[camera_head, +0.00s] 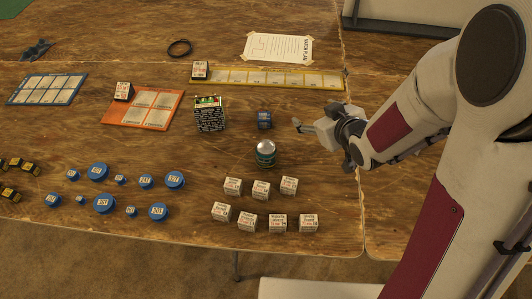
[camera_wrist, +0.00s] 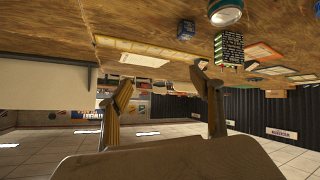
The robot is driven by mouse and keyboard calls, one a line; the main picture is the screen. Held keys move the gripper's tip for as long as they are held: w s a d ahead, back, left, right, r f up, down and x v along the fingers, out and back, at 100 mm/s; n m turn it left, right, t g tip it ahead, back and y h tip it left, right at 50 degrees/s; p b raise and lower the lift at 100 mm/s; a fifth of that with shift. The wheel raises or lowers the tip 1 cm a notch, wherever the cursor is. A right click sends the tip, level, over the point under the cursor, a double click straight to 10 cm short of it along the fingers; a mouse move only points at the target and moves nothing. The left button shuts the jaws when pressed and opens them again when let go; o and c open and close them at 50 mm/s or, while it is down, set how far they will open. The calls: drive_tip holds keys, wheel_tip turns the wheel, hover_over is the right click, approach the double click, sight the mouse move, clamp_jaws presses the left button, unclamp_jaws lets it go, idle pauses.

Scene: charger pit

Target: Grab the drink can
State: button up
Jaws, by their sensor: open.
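The drink can (camera_head: 265,153) stands upright on the wooden table, with a silver top and a dark green-blue side. In the wrist view the can (camera_wrist: 225,13) is at the top edge, partly cut off, in a picture that is upside down. My gripper (camera_head: 318,138) is to the right of the can, above the table and apart from it. In the wrist view my gripper (camera_wrist: 162,78) has its two fingers spread with nothing between them.
A small blue block (camera_head: 264,120) stands just behind the can. A black printed box (camera_head: 209,117) is to the back left. Several white labelled cubes (camera_head: 261,190) lie in front of the can. Blue round pieces (camera_head: 104,203) are further left. A yellow-edged strip (camera_head: 270,79) lies behind.

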drive_tip(key=a+f+n+y, duration=0.1)
drive_tip(key=a+f+y, duration=0.2)
drive_tip(key=a+f, duration=0.25)
drive_tip(key=y, duration=0.3)
hover_over(273, 156)
drive_tip(key=shift+w+d+f+n, duration=0.2)
drive_tip(key=shift+w+f, duration=0.05)
drive_tip(key=shift+f, duration=0.4)
drive_tip(key=shift+w+d+f+n, duration=0.15)
drive_tip(key=shift+w+f+n, duration=0.05)
drive_tip(key=shift+f, duration=0.4)
drive_tip(key=shift+s+a+f, duration=0.25)
drive_tip(key=shift+s+a, duration=0.15)
drive_tip(key=shift+a, duration=0.05)
drive_tip(key=shift+f, duration=0.15)
drive_tip(key=shift+f, duration=1.4)
drive_tip(key=shift+f, duration=0.15)
drive_tip(key=shift+f, duration=1.75)
drive_tip(key=shift+x, duration=1.55)
